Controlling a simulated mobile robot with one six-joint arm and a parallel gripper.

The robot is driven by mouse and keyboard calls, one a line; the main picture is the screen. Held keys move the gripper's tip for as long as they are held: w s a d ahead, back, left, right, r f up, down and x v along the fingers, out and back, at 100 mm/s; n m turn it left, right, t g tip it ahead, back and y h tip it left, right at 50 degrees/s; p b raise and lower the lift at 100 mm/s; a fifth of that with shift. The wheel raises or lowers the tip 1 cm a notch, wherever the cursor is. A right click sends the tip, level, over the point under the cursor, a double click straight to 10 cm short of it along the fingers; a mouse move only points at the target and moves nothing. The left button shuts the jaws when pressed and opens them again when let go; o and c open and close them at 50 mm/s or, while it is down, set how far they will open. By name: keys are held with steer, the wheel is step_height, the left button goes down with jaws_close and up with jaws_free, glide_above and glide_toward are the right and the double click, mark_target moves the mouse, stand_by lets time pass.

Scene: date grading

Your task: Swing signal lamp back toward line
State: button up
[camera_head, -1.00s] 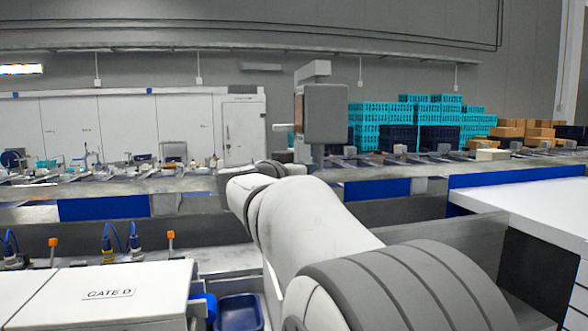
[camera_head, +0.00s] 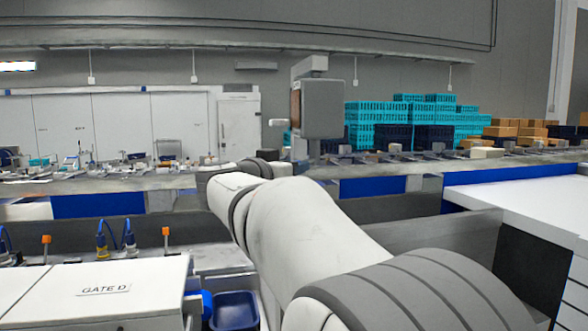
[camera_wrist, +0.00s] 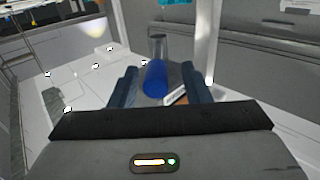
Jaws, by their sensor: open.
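What seems to be the signal lamp is a grey box head (camera_head: 324,108) on a post behind the line in the head view. Its brownish face is turned to the left, and a short pale stub (camera_head: 279,122) shows at its left. My arm reaches forward below and left of it; the gripper itself cannot be made out there. In the wrist view my gripper (camera_wrist: 161,88) is open, its two dark fingers apart. A blue cylinder with a clear upper part (camera_wrist: 155,78) shows between and beyond the fingers. I cannot tell whether they touch it.
The conveyor line (camera_head: 380,168) crosses the head view. Teal crates (camera_head: 380,125) and brown boxes (camera_head: 515,132) stand behind it. A white box marked GATE D (camera_head: 105,290) is at front left, beside a blue bin (camera_head: 235,312). A white post (camera_wrist: 204,40) rises near the right finger.

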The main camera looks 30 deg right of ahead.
steer(key=shift+b+v, duration=0.4)
steer(key=shift+v, duration=1.85)
steer(key=shift+d+f, duration=0.1)
